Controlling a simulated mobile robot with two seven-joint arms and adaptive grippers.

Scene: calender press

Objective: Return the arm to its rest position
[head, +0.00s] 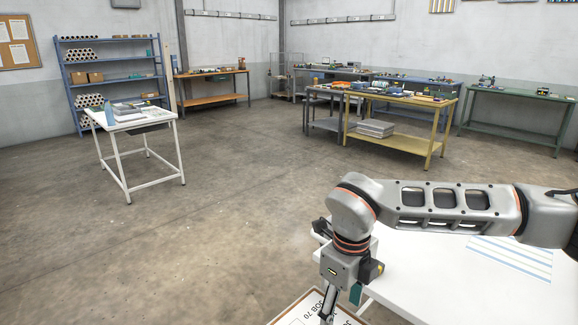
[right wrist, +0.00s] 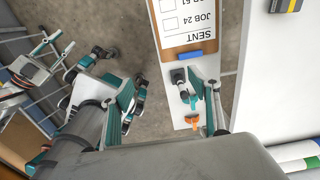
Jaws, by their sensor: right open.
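My right arm comes in from the right in the head view, over a white table, and bends down at its wrist. My right gripper (head: 328,304) points down there, partly cut off by the bottom edge. In the right wrist view my right gripper (right wrist: 168,95) has its two teal-sided fingers wide apart, with nothing held between them. A clipboard with a printed list (right wrist: 186,22) lies beyond the fingertips. A small orange item (right wrist: 192,119) and a dark piece (right wrist: 178,76) show between the fingers, below the clipboard. My left gripper is not seen in the head view.
The white table (head: 420,275) with blue stripes lies under my right arm. A white stand (head: 127,122) is at the left, a blue shelf (head: 110,75) behind it. A yellow workbench (head: 400,100) stands at the back right. The floor between is clear.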

